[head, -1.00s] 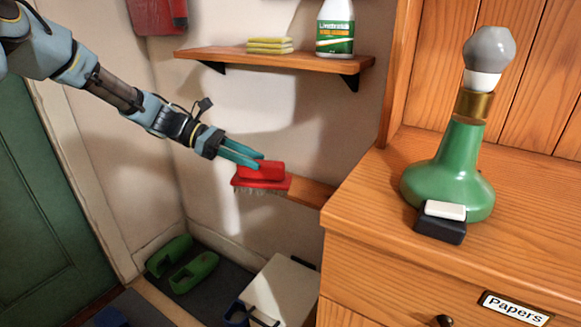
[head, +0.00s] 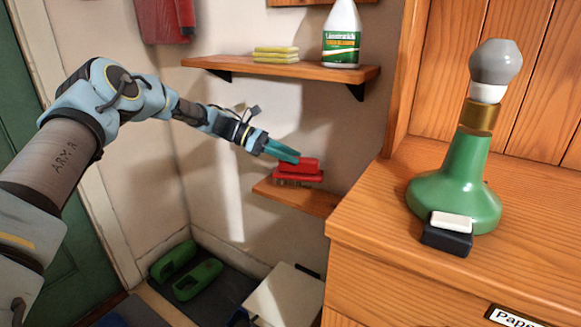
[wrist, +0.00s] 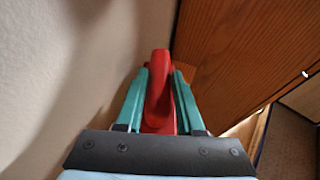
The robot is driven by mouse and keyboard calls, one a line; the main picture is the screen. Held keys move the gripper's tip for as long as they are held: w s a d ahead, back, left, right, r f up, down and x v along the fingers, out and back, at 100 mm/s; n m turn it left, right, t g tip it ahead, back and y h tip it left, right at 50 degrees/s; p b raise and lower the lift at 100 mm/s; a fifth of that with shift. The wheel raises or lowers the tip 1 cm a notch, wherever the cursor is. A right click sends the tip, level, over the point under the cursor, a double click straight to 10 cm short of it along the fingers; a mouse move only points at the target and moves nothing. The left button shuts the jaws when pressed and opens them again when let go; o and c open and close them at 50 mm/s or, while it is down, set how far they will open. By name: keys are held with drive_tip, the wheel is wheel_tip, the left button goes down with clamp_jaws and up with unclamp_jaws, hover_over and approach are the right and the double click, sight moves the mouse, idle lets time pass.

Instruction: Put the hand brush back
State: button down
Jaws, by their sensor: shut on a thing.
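The red hand brush (head: 297,171) is at the lower wooden shelf (head: 290,195) on the wall, with its bristles down. It is over the shelf's left part; whether the bristles touch the board I cannot tell. My gripper (head: 290,156) has its teal fingers shut on the brush's red handle, reaching in from the left. In the wrist view the red handle (wrist: 160,92) sits between the two teal fingers, pointing away from me. The bristles are hidden in that view.
The upper shelf (head: 300,69) above holds yellow sponges (head: 276,54) and a white and green bottle (head: 341,35). A wooden dresser (head: 370,215) with a green lamp (head: 456,185) stands close on the right. Green shoes (head: 185,270) and a white box (head: 285,295) are on the floor below.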

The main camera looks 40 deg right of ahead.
sight(291, 166)
drive_tip(key=shift+d+f, duration=0.15)
drive_tip(key=shift+f, duration=1.65)
drive_tip(key=c, duration=0.5)
unclamp_jaws()
drive_tip(key=shift+f, duration=0.1)
drive_tip(key=v, duration=1.2)
drive_tip(key=shift+w, duration=0.1)
